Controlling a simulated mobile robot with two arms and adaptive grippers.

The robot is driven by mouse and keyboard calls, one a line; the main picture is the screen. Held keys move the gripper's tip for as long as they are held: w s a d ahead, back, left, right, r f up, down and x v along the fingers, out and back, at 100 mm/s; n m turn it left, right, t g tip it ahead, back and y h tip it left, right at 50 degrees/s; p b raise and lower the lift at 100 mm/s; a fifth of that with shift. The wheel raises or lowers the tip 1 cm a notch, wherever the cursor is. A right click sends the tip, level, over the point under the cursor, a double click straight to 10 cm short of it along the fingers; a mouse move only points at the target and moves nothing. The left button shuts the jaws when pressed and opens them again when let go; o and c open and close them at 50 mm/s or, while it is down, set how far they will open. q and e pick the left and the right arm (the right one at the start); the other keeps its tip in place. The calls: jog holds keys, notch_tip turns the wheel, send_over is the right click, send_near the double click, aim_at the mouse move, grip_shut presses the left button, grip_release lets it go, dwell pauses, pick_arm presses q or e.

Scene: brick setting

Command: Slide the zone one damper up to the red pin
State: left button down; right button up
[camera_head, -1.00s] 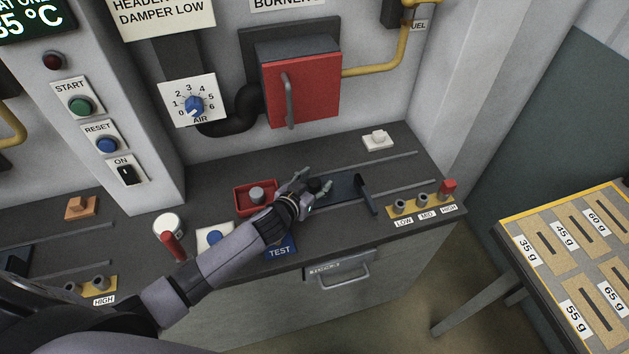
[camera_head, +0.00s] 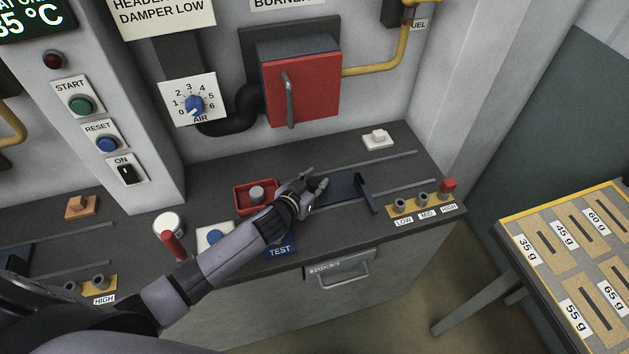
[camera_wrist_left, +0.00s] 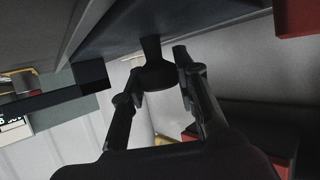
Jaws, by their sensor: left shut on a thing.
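The zone one damper (camera_head: 345,190) is a dark blue sliding plate lying between two rails on the bench, with an upright dark tab at its right end. My left gripper (camera_head: 315,184) is at the plate's left part, shut on its dark knob (camera_wrist_left: 158,76), which shows between the fingers in the left wrist view (camera_wrist_left: 155,90). In the head view the gripper hides the knob. The red pin (camera_head: 448,186) stands in the HIGH hole of the yellow stop strip (camera_head: 413,207), right of and apart from the damper tab. My right gripper is not in view.
The rails (camera_head: 412,188) run on clear to the right. A red tray (camera_head: 240,200) with a grey knob is behind my left forearm. A white switch (camera_head: 377,139) sits at the back. A slotted weight board (camera_head: 515,217) is far right.

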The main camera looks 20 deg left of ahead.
pick_arm(q)
jog(key=shift+d, duration=0.1)
dwell(0.3)
jog(key=w+d+b, duration=0.3)
jog(key=d, duration=0.2)
jog(key=w+d+b, duration=0.2)
jog(key=w+d, duration=0.2)
jog(key=d, duration=0.1)
jog(key=w+d+b, duration=0.3)
jog(key=d, duration=0.2)
jog(key=shift+w+d+f+b, duration=0.1)
jog(key=shift+w+d+b, duration=0.05)
jog(key=shift+b, duration=0.2)
jog(key=shift+w+d, duration=0.35)
jog(key=shift+d, duration=0.15)
jog(key=c, duration=1.3)
grip_release()
